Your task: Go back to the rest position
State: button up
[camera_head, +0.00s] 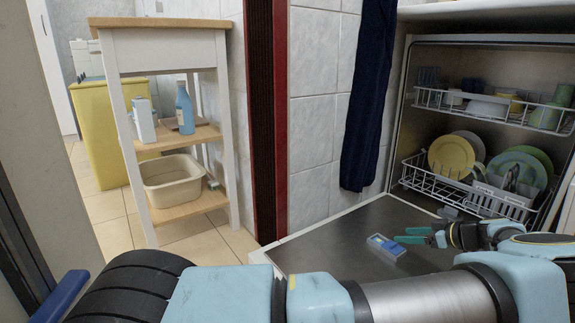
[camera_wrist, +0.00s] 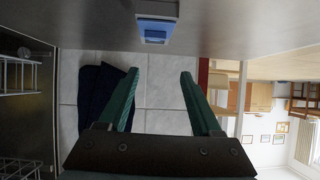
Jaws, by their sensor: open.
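My gripper (camera_head: 402,235) is at the right in the head view, above the lowered dishwasher door (camera_head: 330,235). Its two green fingers are spread with nothing between them; they also show in the wrist view (camera_wrist: 160,75). A small blue and white item (camera_head: 386,245) is on the door, just left of the fingertips. It shows at the top of the wrist view (camera_wrist: 155,30), beyond the fingers and apart from them. My arm stretches across the bottom of the head view, out to the right.
The open dishwasher has an upper rack (camera_head: 490,106) with cups and a lower rack (camera_head: 470,190) with plates. A dark blue cloth (camera_head: 368,100) hangs beside it. A wooden trolley (camera_head: 165,50) stands at the left, with a yellow bin (camera_head: 97,135) behind it. Some tiled floor (camera_head: 200,240) is clear.

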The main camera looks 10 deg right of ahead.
jog(key=w+a+r+g+p, duration=0.1)
jog(key=w+a+r+g, duration=0.15)
jog(key=a, duration=0.45)
jog(key=w+a+r+g+p, duration=0.1)
jog(key=w+a+r+g, duration=0.15)
jog(key=a, duration=0.35)
jog(key=w+a+r+g+p, duration=0.1)
jog(key=w+a+r+p, duration=0.1)
jog(key=w+a, duration=0.35)
jog(key=s+a+r+m+g+h+p, duration=0.1)
jog(key=s+a+r+g+h+p, duration=0.3)
jog(key=a, duration=0.6)
jog(key=s+a+r+m+y+p, duration=0.1)
jog(key=s+a+r, duration=0.3)
jog(key=a, duration=0.6)
jog(key=s+a+r+m+t+h+p, duration=0.1)
jog(key=s+a+r+m+h+p, duration=0.3)
jog(key=s+a+r, duration=0.8)
notch_tip(320, 180, up, 40)
jog(key=s+d+m+p, duration=0.1)
jog(key=p, duration=3.7)
jog(key=shift+d+r+y+p, duration=0.25)
jog(key=shift+d+y+p, duration=0.05)
jog(key=shift+d+p, duration=0.1)
